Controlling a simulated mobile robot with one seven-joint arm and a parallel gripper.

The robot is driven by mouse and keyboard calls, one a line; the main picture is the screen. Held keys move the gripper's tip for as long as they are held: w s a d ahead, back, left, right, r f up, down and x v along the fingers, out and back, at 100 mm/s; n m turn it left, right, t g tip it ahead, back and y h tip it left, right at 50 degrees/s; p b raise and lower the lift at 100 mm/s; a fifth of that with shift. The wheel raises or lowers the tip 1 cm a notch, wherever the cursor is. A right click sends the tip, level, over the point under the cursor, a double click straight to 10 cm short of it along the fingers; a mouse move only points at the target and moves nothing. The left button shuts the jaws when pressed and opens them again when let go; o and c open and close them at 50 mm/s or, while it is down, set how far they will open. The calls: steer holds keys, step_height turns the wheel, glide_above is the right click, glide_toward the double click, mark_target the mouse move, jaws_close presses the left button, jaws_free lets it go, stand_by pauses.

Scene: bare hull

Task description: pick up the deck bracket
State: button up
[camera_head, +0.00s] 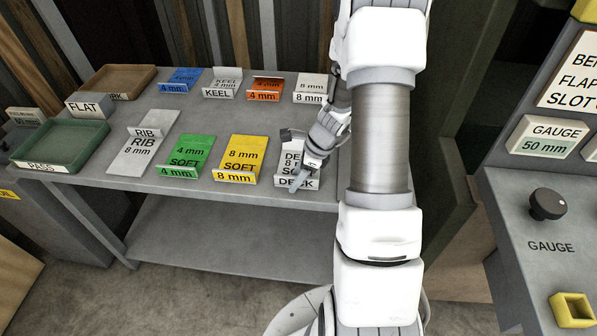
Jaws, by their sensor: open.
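The deck bracket (297,182) is a light grey bent plate with dark lettering that reads "DECK" on its front flap. It lies near the front edge of the grey table, right of the yellow bracket. My gripper (298,178) is open and just over it, with a finger in front of its upper plate. My gripper hides part of the bracket and its lettering. I cannot tell whether the fingers touch it.
Yellow (241,158) and green (186,156) brackets and the rib bracket (143,152) lie to the left. Blue, keel, orange and white brackets form the back row. A green tray (61,146) is at left. A gauge panel (548,215) stands at right.

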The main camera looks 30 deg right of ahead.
jaws_close()
stand_by(1.3)
